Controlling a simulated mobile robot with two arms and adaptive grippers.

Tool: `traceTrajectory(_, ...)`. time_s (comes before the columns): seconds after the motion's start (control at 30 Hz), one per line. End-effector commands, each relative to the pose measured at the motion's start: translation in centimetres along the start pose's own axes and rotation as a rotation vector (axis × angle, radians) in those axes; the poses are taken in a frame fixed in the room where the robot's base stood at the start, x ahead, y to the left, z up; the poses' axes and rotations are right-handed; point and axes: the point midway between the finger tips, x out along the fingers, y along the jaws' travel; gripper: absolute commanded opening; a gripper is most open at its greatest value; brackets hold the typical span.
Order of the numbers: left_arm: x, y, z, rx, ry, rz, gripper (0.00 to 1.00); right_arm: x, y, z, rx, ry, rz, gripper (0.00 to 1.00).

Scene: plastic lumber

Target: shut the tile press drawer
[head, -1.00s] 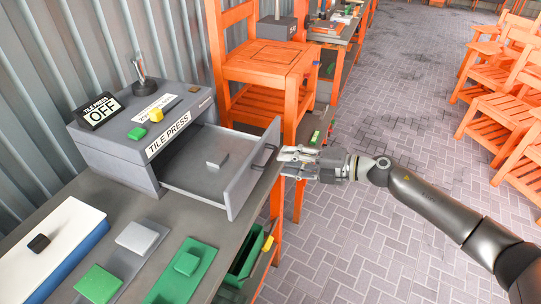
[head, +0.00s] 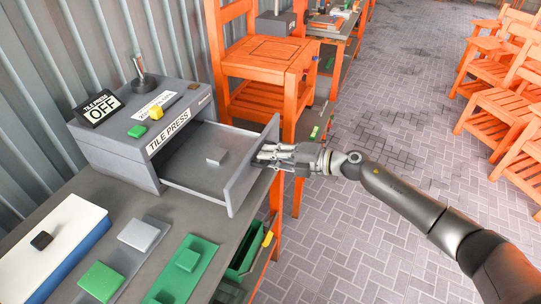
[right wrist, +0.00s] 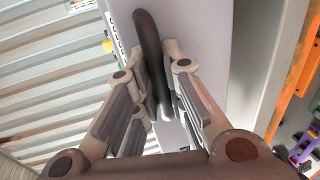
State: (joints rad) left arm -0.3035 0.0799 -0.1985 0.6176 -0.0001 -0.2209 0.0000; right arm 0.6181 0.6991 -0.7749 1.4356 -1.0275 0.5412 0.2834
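The grey tile press (head: 135,125) stands on the bench against the corrugated wall, with an OFF sign on top. My right gripper (head: 264,158) is at the outer face of the drawer front (head: 238,186). In the right wrist view the dark drawer handle (right wrist: 148,50) runs between the fingers (right wrist: 157,58). The fingers appear closed against both sides of it. My left gripper is not in view.
Green and grey tiles (head: 188,261) and a white-and-blue block (head: 55,245) lie on the near bench. A green bin (head: 248,252) is below its edge. An orange chair (head: 265,65) stands just behind the drawer. The paved aisle (head: 385,130) to the right is open.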

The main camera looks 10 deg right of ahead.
Motion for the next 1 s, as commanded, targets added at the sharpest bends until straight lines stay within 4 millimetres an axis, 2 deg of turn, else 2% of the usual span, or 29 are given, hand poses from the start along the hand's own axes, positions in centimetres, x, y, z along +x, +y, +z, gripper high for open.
traceTrajectory(0.37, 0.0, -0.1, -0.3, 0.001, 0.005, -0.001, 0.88, 0.0, -0.1, 0.0, 0.000, 0.000, -0.001, 0.00)
traceTrajectory(0.57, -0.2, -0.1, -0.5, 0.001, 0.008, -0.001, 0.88, 1.5, 0.5, 0.0, 0.000, 0.000, 0.001, 0.00)
traceTrajectory(0.77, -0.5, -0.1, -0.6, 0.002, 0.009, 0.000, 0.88, 6.0, 1.5, -0.1, 0.000, 0.002, 0.003, 0.00)
traceTrajectory(1.0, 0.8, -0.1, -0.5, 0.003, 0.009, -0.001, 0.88, 13.1, 2.7, -0.1, -0.003, 0.001, 0.002, 0.00)
